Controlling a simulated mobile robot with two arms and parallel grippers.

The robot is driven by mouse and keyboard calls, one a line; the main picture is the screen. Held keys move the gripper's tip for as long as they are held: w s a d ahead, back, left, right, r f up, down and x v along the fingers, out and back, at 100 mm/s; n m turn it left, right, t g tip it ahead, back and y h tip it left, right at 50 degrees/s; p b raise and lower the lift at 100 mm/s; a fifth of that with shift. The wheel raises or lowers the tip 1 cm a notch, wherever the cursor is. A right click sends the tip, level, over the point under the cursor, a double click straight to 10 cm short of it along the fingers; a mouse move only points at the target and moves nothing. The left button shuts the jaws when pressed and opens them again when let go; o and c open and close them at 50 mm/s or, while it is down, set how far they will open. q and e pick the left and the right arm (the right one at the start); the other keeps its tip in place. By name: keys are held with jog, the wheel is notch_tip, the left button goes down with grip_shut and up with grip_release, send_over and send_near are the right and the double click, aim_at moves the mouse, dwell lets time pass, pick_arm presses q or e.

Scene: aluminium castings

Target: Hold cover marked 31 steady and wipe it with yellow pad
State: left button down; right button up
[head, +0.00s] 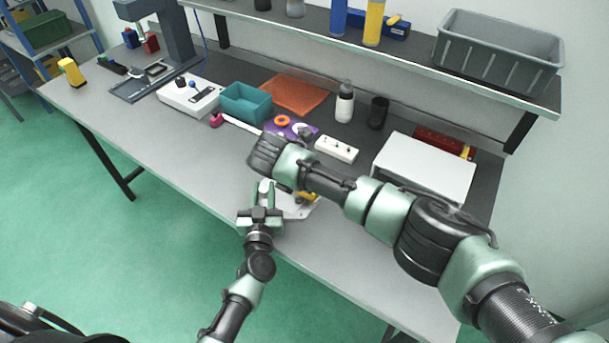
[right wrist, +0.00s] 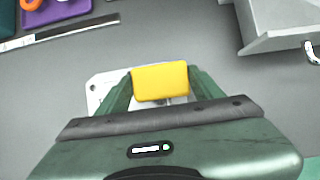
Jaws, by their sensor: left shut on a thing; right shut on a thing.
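The cover (head: 297,211) is a pale, flat plate near the table's front edge, partly hidden under my right arm. It also shows in the right wrist view (right wrist: 98,88), behind my fingers. No number can be read on it. My left gripper (head: 264,186) is shut at the cover's left side; the exact contact is hard to see. My right gripper (right wrist: 160,90) is shut on the yellow pad (right wrist: 160,76), which is over the cover. In the head view the pad (head: 309,197) shows just below my right forearm. Whether it touches the cover is unclear.
Behind the cover are a purple tray (head: 308,132) with an orange ring (head: 282,121), a white socket strip (head: 336,149) and a teal bin (head: 246,103). A white box (head: 425,162) stands to the right. The front left of the table is clear.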

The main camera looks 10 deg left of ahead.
jog(key=shift+f, duration=0.9)
jog(key=shift+s+a+f, duration=0.25)
jog(key=shift+s+f, duration=0.2)
jog(key=shift+f, duration=0.05)
jog(key=shift+c, duration=0.5)
jog(key=shift+s+a, duration=0.25)
jog(key=shift+s, duration=0.45)
jog(key=shift+s+a, duration=0.2)
jog(key=shift+s, duration=0.5)
jog(key=shift+w+d, duration=0.35)
jog(key=shift+w, duration=0.5)
jog(key=shift+w+d, duration=0.3)
jog(key=shift+w, duration=0.55)
jog(key=shift+w+r, duration=0.1)
jog(key=shift+w, duration=0.1)
jog(key=shift+r, duration=3.9)
jog(key=shift+s+f, duration=0.1)
jog(key=shift+f, duration=0.1)
